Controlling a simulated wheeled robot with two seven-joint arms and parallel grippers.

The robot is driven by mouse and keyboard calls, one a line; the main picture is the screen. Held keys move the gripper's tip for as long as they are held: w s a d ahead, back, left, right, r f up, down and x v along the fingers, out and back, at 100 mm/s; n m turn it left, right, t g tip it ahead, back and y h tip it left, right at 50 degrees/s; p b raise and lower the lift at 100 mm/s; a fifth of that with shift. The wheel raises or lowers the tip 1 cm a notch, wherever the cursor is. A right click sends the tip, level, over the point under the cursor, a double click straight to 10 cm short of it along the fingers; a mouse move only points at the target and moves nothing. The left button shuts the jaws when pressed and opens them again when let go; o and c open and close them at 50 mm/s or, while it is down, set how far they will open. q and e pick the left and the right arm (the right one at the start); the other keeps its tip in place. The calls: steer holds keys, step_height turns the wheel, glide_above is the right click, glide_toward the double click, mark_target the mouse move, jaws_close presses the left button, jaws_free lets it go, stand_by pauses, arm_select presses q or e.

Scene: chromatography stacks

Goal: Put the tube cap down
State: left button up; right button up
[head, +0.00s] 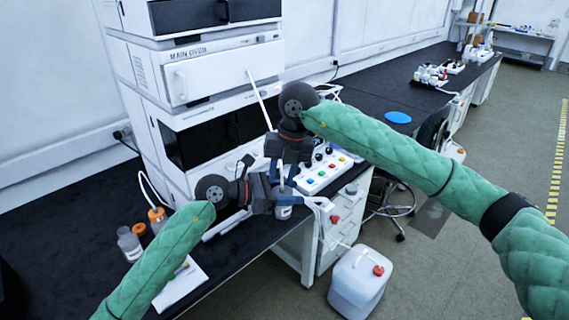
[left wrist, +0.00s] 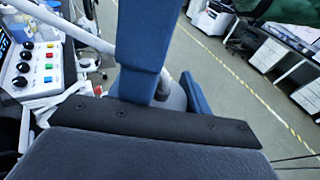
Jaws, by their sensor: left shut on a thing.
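My left gripper (head: 290,200) reaches in from the left over the bench's front edge, with its blue fingers pointing right. It is shut on the tube cap, which is mostly hidden by the fingers. In the left wrist view a pale grey-white rounded piece (left wrist: 174,97) shows between the blue fingers, with a white tube (left wrist: 75,30) running toward it. My right gripper (head: 288,172) points down just above and behind the left one; whether its fingers are open or shut is unclear.
A stack of white instruments (head: 215,85) stands behind. A control panel with coloured buttons (head: 325,170) is right of the grippers. Bottles (head: 130,243) with orange caps stand on the left bench. A white canister (head: 358,282) with a red cap is on the floor below.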

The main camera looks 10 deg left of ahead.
steer(key=shift+f, duration=0.25)
steer(key=shift+a, duration=0.1)
jaws_close()
arm_select(q)
steer(key=o, duration=1.1)
steer(key=shift+a, duration=0.1)
